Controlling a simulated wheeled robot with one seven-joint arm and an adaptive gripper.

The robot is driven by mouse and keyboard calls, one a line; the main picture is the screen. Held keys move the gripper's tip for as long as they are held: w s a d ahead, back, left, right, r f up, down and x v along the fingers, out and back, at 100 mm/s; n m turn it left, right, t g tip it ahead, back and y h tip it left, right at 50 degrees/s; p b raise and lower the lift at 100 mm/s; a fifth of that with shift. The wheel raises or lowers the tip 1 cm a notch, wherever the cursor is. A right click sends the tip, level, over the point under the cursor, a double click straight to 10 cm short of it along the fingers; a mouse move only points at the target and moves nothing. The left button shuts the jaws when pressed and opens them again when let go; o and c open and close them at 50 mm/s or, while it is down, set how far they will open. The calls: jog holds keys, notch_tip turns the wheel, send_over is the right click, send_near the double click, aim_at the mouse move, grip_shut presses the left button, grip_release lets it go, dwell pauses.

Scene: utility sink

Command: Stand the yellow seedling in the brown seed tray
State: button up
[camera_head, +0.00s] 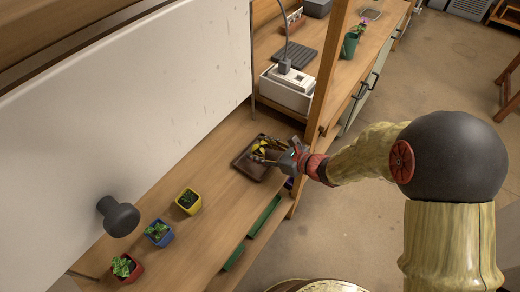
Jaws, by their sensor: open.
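The yellow seedling (188,201) is a small green plant in a square yellow pot. It stands upright on the wooden bench, left of and nearer than the tray. The brown seed tray (246,171) is a dark, shallow tray lying on the bench near its right edge. My gripper (270,153) is over the right part of the tray, with its fingers pointing left. It is open and well apart from the yellow seedling. Yellowish leaf-like shapes show at the tray beside the fingers; they are too small to make out. My gripper hides part of the tray.
Blue (158,234) and red (124,267) potted seedlings stand nearer along the bench. A white panel with a dark knob (119,216) borders the left. A wooden post (327,75) rises behind my gripper. A white box (287,90) stands behind the tray. Bench between yellow pot and tray is clear.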

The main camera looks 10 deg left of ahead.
jog(key=shift+r, duration=0.25)
jog(key=p+v, duration=0.4)
jog(key=v, duration=0.6)
jog(key=shift+s+d+p, duration=0.1)
jog(key=shift+d+p, duration=0.25)
jog(key=shift+p, duration=0.05)
jog(key=shift+s+d+r, duration=0.2)
jog(key=shift+s+d, duration=0.1)
jog(key=shift+d, duration=0.25)
